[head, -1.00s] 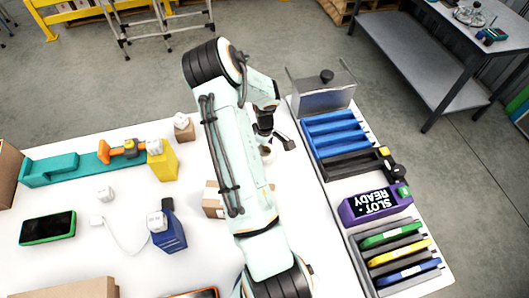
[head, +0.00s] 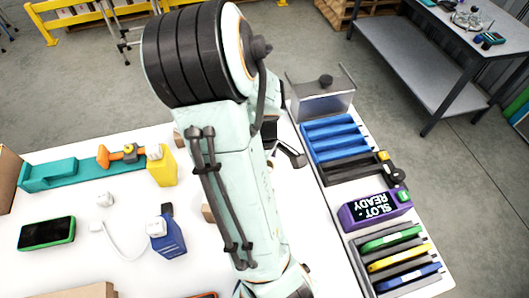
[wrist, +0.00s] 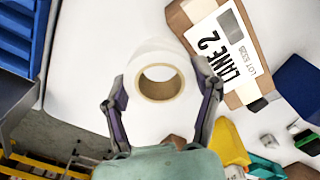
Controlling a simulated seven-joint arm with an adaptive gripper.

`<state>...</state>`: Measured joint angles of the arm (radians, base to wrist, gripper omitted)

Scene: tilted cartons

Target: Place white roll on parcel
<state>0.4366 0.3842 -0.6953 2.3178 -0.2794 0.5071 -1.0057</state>
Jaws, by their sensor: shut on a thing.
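A white roll (wrist: 160,64) with a brown cardboard core sits between the two fingers of my gripper (wrist: 165,92) in the wrist view. My gripper is shut on it, one finger on each side. In the head view my arm hides most of the parcel, and only a small brown edge (head: 208,213) shows. The roll is hidden there, and only a dark finger (head: 290,153) shows. I cannot tell the roll's height above the table.
A yellow bottle (head: 161,166), a blue bottle (head: 168,238) and a green-edged phone (head: 47,231) stand or lie left of my arm. Blue racks (head: 335,140), a purple "SLOT READY" display (head: 375,208) and a slotted holder (head: 368,278) line the right side.

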